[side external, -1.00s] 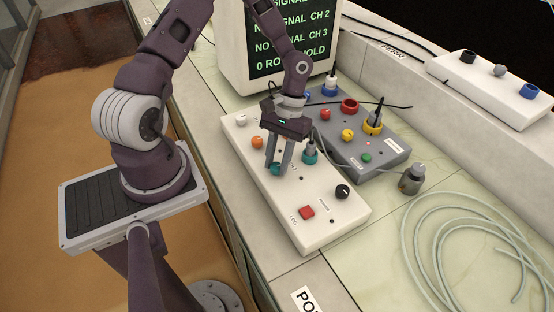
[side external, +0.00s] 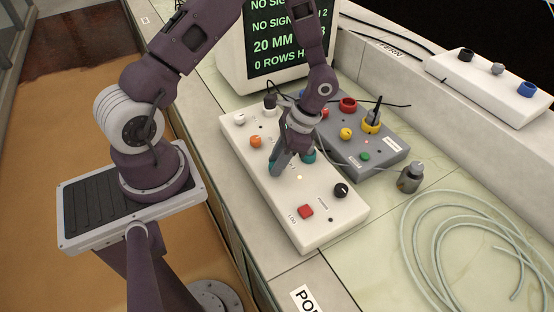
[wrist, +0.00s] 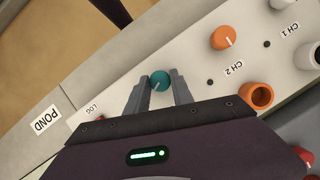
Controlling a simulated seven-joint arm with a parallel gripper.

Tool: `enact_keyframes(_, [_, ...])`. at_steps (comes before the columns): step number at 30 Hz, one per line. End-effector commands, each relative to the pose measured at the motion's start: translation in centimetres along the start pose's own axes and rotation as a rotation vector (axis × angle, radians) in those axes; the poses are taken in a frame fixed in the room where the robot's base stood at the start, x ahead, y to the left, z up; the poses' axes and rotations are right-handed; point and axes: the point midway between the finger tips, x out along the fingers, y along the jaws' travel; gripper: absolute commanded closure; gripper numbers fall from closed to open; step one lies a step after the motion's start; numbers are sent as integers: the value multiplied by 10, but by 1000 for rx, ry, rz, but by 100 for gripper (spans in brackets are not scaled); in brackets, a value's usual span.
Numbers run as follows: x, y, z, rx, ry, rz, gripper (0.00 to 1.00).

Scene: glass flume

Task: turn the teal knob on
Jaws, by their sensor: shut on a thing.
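The teal knob (wrist: 160,82) is round with a white pointer line and sits on the white control box (side external: 325,222). In the wrist view it stands between my two fingertips, its line pointing to the lower left. My gripper (side external: 276,172) is shut on the knob, fingers down on either side of it. In the side view my fingers mostly hide the knob. A small light (side external: 299,177) glows on the box near it. The screen (side external: 288,35) shows "20 MM" on its third line.
An orange knob (side external: 256,141), a red button (side external: 306,211) and a black knob (side external: 341,190) share the white box. A grey box (side external: 378,165) with plugs and cables stands behind. Coiled tubing (side external: 465,245) lies at right.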

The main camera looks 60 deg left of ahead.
Motion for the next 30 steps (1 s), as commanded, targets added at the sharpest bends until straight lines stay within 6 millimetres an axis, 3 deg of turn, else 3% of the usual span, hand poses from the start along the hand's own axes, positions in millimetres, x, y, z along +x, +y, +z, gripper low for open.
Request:
enact_keyframes(15, [0, 2, 0, 311, 0, -129, 100])
enact_keyframes(30, [0, 2, 0, 377, 1, -156, 100])
